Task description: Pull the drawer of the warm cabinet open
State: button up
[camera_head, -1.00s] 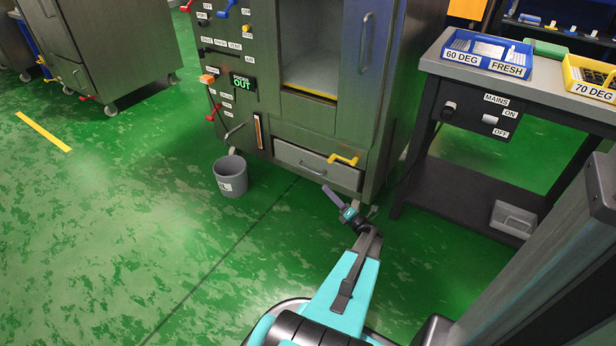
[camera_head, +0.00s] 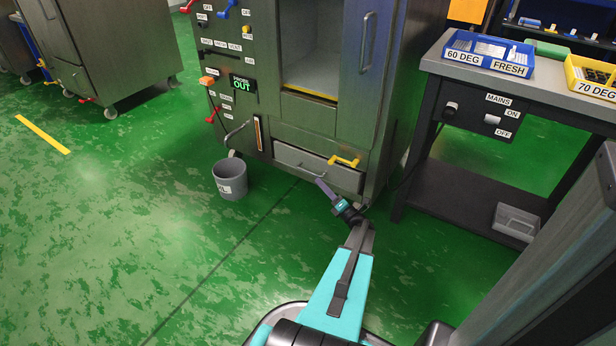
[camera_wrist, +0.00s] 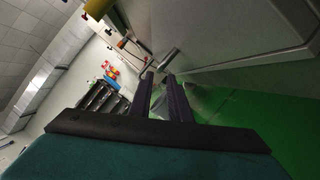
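The large grey metal cabinet (camera_head: 290,110) stands in the middle of the head view. Its low drawer (camera_head: 335,178) looks flush with the cabinet front, so it appears shut. A thin silver bar handle (camera_head: 310,173) is on the drawer front, and a yellow lever (camera_head: 345,160) sits above its right part. My gripper (camera_head: 321,183) is just in front of the drawer, near the handle. In the wrist view the two dark fingers (camera_wrist: 160,76) are apart with a gap between them. The handle (camera_wrist: 168,60) shows just beyond the fingertips; I cannot tell whether they touch it.
A grey bucket (camera_head: 230,178) stands on the green floor left of the drawer. A dark bench (camera_head: 470,200) with blue tray (camera_head: 487,55) and yellow tray (camera_head: 590,76) stands to the right. The floor in front of the cabinet is clear.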

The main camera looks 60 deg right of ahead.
aim_at(309, 172)
jog(key=b+x, duration=0.2)
jog(key=x, duration=0.6)
jog(key=shift+w+d+r+b, duration=0.1)
jog(key=shift+w+b, duration=0.15)
jog(key=shift+b, duration=0.15)
grip_shut()
